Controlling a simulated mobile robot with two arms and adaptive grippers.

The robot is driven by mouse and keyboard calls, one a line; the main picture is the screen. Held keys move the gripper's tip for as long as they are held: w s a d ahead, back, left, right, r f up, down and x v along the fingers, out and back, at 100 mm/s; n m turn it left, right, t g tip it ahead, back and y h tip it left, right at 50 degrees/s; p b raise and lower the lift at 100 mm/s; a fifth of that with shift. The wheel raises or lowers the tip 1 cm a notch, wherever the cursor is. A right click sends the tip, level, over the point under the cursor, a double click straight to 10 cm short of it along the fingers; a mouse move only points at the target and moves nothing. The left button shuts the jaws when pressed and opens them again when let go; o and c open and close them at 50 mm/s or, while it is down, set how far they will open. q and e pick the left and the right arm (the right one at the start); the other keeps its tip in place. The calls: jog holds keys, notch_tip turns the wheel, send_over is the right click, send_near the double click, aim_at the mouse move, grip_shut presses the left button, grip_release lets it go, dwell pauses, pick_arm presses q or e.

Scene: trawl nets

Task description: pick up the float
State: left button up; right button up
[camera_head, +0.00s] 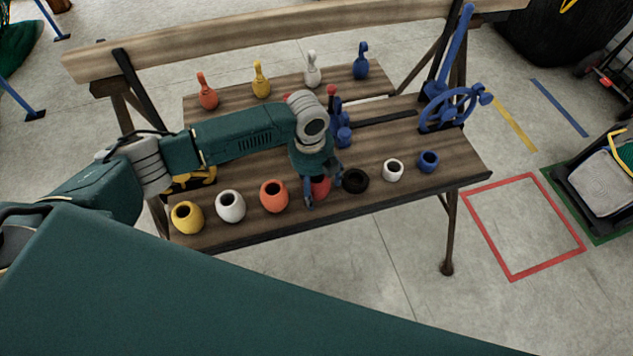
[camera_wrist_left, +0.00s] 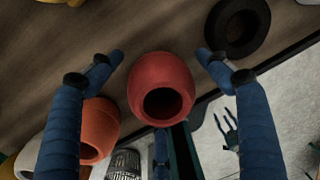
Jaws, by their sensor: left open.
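A red, barrel-shaped float (camera_wrist_left: 161,88) with a dark hole sits on the wooden bench top, centred in the left wrist view. In the head view the red float (camera_head: 321,188) is partly hidden by my left gripper (camera_head: 322,192). My left gripper (camera_wrist_left: 160,58) is open, with one blue finger on each side of the red float. Gaps show between the fingers and the float in the wrist view, so it is not gripped. A small dark blue fingered shape (camera_wrist_left: 229,131), perhaps my right gripper, shows over the floor; its opening is unclear.
On the bench front edge (camera_head: 400,202), an orange float (camera_head: 274,196) stands left of the red one and a black ring (camera_head: 355,180) lies right. White, yellow and blue floats stand farther along. Several pin-shaped floats, including a yellow one (camera_head: 261,80), stand behind. A blue handwheel (camera_head: 455,108) is at right.

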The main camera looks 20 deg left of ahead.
pick_arm(q)
jog(key=shift+c, duration=0.6)
jog(key=c, duration=1.2)
jog(key=shift+o, duration=0.2)
pick_arm(e)
jog(key=shift+s+d+f, duration=0.1)
jog(key=shift+s+d, duration=0.05)
jog(key=shift+s, duration=1)
jog(key=shift+w, duration=0.15)
pick_arm(q)
jog(key=shift+r, duration=0.45)
notch_tip(320, 180, up, 19)
jog(key=b, duration=0.3)
pick_arm(e)
jog(key=f, duration=0.2)
jog(key=shift+w+d+f, duration=0.1)
jog(key=shift+w+f, duration=0.1)
jog(key=shift+f, duration=0.2)
